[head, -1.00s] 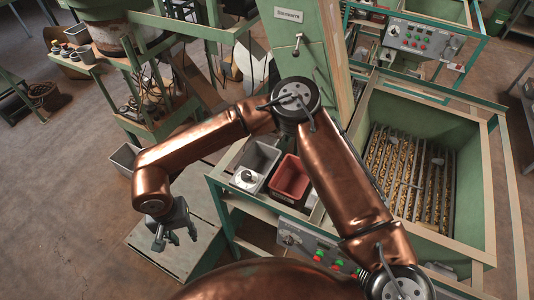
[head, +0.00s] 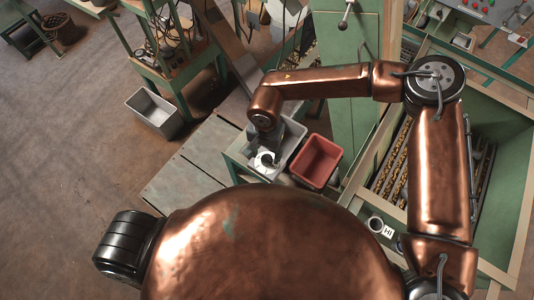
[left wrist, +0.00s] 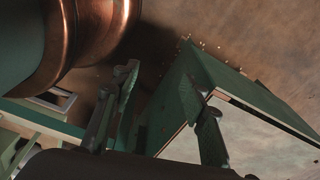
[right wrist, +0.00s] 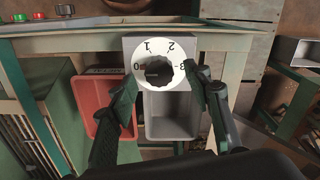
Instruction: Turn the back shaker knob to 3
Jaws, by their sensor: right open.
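A dark round knob (right wrist: 158,72) sits on a white dial marked 0, 1, 2 and 3, on a grey box. A reddish mark on the knob seems to face the 0. My right gripper (right wrist: 162,84) is open, with one finger on each side of the dial, apart from the knob. In the head view the white dial (head: 266,161) is partly hidden under my right gripper (head: 268,146). I cannot tell whether this is the back shaker knob. My left gripper (left wrist: 160,108) is open and empty in the left wrist view; the head view does not show it.
A grey bin (right wrist: 168,115) and a red bin (head: 316,161) stand beside the dial. A small knob labelled HI (head: 376,224) is at the hopper's front. A control panel (head: 482,8) is at the far right. A pale bin (head: 154,112) stands on the floor at left.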

